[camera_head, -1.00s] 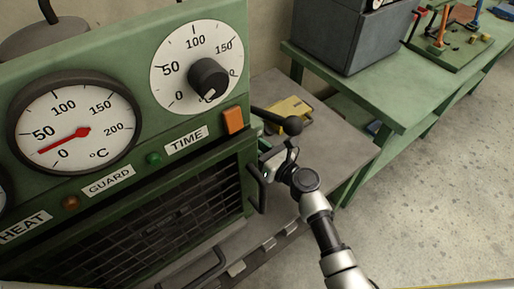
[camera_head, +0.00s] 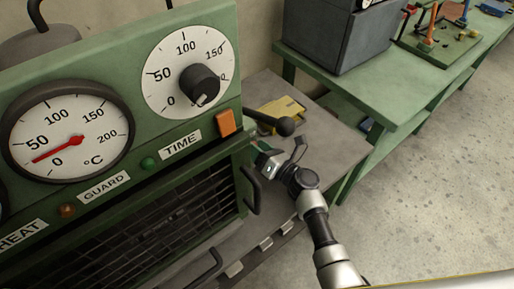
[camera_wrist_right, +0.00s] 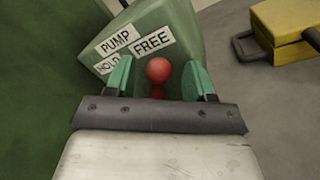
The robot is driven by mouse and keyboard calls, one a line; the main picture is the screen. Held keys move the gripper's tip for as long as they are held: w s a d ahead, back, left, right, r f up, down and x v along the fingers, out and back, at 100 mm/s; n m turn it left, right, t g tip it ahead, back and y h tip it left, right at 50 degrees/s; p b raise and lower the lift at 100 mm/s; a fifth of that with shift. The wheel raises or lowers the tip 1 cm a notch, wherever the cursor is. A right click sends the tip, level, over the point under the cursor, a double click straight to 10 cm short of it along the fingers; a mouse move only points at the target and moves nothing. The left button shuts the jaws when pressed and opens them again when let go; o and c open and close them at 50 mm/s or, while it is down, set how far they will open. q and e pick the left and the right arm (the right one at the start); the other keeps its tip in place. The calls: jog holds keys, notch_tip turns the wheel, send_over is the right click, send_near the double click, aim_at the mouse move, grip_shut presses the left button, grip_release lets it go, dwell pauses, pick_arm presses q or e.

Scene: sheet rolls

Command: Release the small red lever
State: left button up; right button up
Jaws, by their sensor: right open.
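A small red lever (camera_wrist_right: 158,72) with a round red knob shows in the right wrist view, on a green block (camera_wrist_right: 160,35) with labels reading PUMP, HOLD and FREE. My right gripper (camera_wrist_right: 156,78) is open, with its two green fingers on either side of the lever and a gap at each side. In the head view my right gripper (camera_head: 268,164) is at the right side of the green machine; the red lever is hidden there. My left gripper is not in view.
The green machine (camera_head: 75,85) has dials, a black knob (camera_head: 200,84) and an orange switch (camera_head: 227,121). A black ball-ended lever (camera_head: 284,126) sticks out just above my right gripper. A yellow case (camera_head: 282,112) lies behind it. A green bench (camera_head: 400,90) stands at the right.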

jog(key=v, duration=1)
jog(key=shift+s+d+b, duration=0.25)
jog(key=shift+b, duration=0.1)
